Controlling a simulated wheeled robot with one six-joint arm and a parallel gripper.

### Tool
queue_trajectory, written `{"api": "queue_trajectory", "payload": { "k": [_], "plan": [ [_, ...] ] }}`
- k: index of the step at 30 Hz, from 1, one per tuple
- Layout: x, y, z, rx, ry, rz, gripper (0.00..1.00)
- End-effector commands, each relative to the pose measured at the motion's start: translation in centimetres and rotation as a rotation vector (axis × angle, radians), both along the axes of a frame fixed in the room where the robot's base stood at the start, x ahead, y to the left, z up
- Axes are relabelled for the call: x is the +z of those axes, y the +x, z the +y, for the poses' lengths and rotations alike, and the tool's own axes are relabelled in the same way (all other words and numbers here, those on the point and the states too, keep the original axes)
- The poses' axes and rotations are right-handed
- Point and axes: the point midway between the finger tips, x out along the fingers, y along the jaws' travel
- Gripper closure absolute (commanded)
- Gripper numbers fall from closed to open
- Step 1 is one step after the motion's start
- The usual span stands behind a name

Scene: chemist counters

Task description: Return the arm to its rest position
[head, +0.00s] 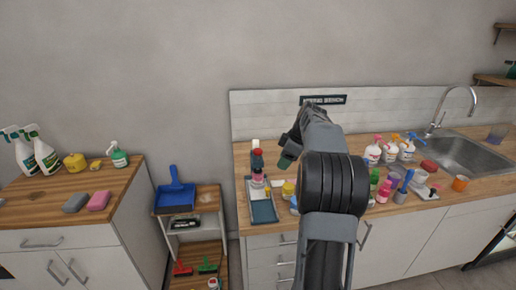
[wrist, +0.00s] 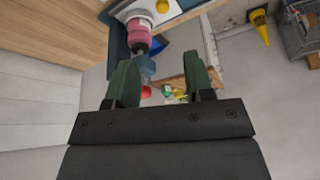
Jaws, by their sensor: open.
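My arm (head: 330,190) rises from the bottom of the head view, in front of the wooden counter. My gripper (head: 287,158) is bent over to the left of the arm, near the dark-capped, pink-labelled bottle (head: 257,180). In the wrist view, the two green fingers of my gripper (wrist: 161,75) are spread apart.
The bottle stands on a blue-grey tray (head: 263,212). Pump bottles (head: 373,153), cups and a sink (head: 463,155) lie to the right. A low shelf with a blue dustpan (head: 175,195) and a counter with spray bottles (head: 45,155) are left.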

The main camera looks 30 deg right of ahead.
Motion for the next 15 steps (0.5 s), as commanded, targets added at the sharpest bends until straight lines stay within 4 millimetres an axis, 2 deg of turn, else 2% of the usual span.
{"api": "queue_trajectory", "payload": {
  "k": [8, 11, 15],
  "plan": [
    [0.0, 0.0, 0.0, -0.018, 0.005, 0.005, 0.52],
    [-0.1, 0.2, -0.3, -0.145, 0.023, 0.029, 0.52],
    [-3.5, -1.2, -0.5, -0.445, 0.063, 0.155, 0.52]
  ]
}}
